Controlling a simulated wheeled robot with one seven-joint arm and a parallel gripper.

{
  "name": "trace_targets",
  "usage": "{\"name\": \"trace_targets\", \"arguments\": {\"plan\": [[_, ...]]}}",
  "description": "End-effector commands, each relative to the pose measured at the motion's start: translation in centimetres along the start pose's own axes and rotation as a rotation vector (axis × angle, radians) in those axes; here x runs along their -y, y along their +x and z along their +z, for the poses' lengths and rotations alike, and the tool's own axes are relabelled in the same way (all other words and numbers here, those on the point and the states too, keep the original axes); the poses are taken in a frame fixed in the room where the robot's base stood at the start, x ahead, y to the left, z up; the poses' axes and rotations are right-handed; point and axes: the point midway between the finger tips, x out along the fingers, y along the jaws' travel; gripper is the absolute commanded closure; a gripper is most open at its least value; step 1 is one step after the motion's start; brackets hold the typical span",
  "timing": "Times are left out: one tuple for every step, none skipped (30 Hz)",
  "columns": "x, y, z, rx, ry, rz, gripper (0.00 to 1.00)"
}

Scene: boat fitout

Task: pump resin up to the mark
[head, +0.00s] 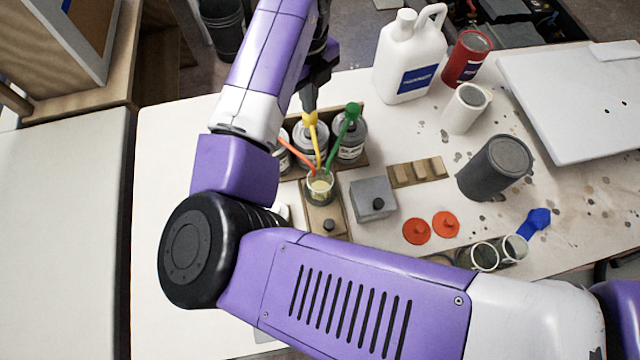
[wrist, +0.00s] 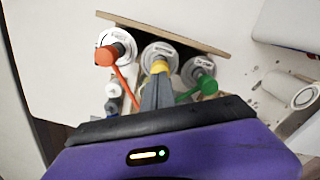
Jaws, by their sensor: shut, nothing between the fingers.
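Three round bottles with pump heads stand in a wooden rack (wrist: 222,51). The pumps are orange (wrist: 107,57), yellow (head: 310,119) and green (head: 352,109), and their long spouts lean in over a small clear cup (head: 321,188). The cup holds some pale yellowish liquid; I cannot make out a mark on it. My gripper (head: 309,104) is shut and empty, pointing down at the top of the yellow pump. In the wrist view its fingertips meet close to the yellow pump head (wrist: 159,67); I cannot tell whether they touch it. The cup is hidden in the wrist view.
A grey block with a black knob (head: 374,198) stands right of the cup. Farther right are a dark grey can (head: 495,167), red lids (head: 416,231) and a white jug (head: 410,60). My arm covers the front of the bench. The bench's left part (head: 160,190) is clear.

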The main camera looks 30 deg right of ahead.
Motion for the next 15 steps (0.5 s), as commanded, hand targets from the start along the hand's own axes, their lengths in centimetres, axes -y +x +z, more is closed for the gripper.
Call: {"name": "trace_targets", "arguments": {"plan": [[0.0,0.0,0.0,0.0,0.0,0.0,1.0],[0.0,0.0,0.0,0.0,0.0,0.0,1.0],[0.0,-0.01,0.0,0.0,0.0,0.0,1.0],[0.0,-0.01,0.01,0.0,0.0,0.0,1.0],[0.0,-0.01,0.01,0.0,0.0,0.0,1.0],[0.0,-0.01,0.01,0.0,0.0,0.0,1.0],[0.0,0.0,0.01,0.0,0.0,0.0,1.0],[0.0,0.01,0.01,0.0,0.0,0.0,1.0],[0.0,0.05,0.01,0.0,0.0,0.0,1.0],[0.0,0.1,0.01,0.0,0.0,0.0,1.0],[0.0,0.16,0.0,0.0,0.0,0.0,1.0],[0.0,0.26,0.0,0.0,0.0,0.0,1.0],[0.0,0.35,0.0,0.0,0.0,0.0,1.0],[0.0,0.44,0.0,0.0,0.0,0.0,1.0],[0.0,0.57,0.0,0.0,0.0,0.0,1.0]]}}
